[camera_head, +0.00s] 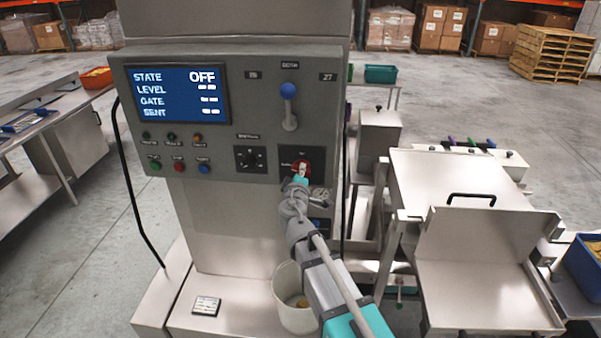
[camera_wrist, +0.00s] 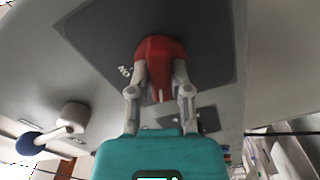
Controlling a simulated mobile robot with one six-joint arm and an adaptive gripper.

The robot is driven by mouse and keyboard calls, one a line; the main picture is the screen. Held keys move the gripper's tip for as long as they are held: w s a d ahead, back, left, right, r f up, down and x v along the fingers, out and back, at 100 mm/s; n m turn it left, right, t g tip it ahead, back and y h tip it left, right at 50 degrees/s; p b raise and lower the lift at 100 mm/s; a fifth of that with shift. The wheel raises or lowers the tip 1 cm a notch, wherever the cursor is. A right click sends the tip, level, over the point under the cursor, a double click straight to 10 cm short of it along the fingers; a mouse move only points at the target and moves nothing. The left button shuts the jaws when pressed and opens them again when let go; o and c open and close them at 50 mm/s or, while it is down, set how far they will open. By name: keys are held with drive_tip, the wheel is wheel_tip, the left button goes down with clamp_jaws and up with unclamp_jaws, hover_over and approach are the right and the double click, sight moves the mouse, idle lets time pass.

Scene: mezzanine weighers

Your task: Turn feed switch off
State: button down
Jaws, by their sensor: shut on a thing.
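The red feed switch knob (camera_head: 301,167) sits on a dark square plate on the front of the grey control panel, right of the black rotary knob. It also shows in the wrist view (camera_wrist: 158,52), with an "ON" mark on the plate at its lower left. My gripper (camera_wrist: 160,80) has its two fingers shut on the red knob, one on each side. In the head view my gripper (camera_head: 299,178) reaches up to the knob and partly covers it. The display (camera_head: 181,95) reads STATE OFF, with dashes for level, gate and sent.
A blue-tipped lever (camera_head: 289,105) stands above the switch. Small coloured buttons and lamps (camera_head: 178,165) are at the panel's left. A pale bucket (camera_head: 292,305) stands below my arm. A steel hopper table (camera_head: 455,185) is close on the right.

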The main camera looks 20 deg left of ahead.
drive_tip(key=shift+n, duration=2.2)
drive_tip(key=c, duration=0.6)
unclamp_jaws()
drive_tip(key=shift+o, duration=0.2)
drive_tip(key=v, duration=1.2)
